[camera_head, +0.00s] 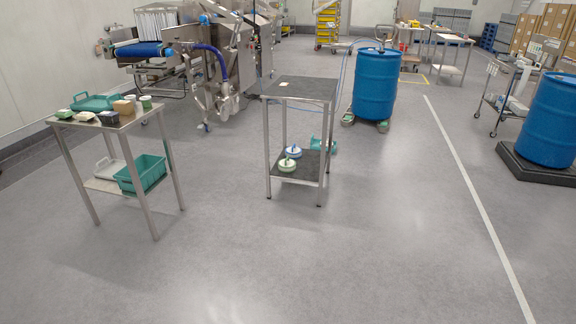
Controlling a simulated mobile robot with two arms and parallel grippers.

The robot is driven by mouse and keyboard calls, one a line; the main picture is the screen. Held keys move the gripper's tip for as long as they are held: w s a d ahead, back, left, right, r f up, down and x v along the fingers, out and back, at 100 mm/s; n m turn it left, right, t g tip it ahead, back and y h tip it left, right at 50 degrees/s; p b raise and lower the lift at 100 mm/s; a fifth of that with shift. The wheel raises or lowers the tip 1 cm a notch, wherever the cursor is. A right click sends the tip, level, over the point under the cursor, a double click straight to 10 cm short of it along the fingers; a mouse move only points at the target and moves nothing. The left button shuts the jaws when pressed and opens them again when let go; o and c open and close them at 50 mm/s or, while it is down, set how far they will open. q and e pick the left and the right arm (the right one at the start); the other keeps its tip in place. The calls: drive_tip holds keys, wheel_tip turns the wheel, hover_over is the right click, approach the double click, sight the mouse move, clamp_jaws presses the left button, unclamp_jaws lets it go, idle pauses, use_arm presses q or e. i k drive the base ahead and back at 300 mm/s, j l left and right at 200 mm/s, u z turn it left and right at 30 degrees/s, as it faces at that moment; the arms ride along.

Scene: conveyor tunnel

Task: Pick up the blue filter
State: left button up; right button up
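A small round white thing with a blue top (293,152), which looks like the blue filter, sits on the lower shelf of the dark-topped table (300,88) in the middle. A similar round pale thing with a green top (287,165) sits just in front of it and slightly left, overlapping it in the picture. Both are small at this distance. Neither of my grippers is in view.
A steel table (128,122) at left carries small boxes, with a teal bin (141,173) on its lower shelf. A blue drum (375,84) stands behind right of the middle table. Another drum (549,120) stands at far right. The front floor is clear.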

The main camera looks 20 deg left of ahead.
sight(293, 152)
drive_tip(key=i+u, duration=0.2)
drive_tip(key=i, duration=2.2)
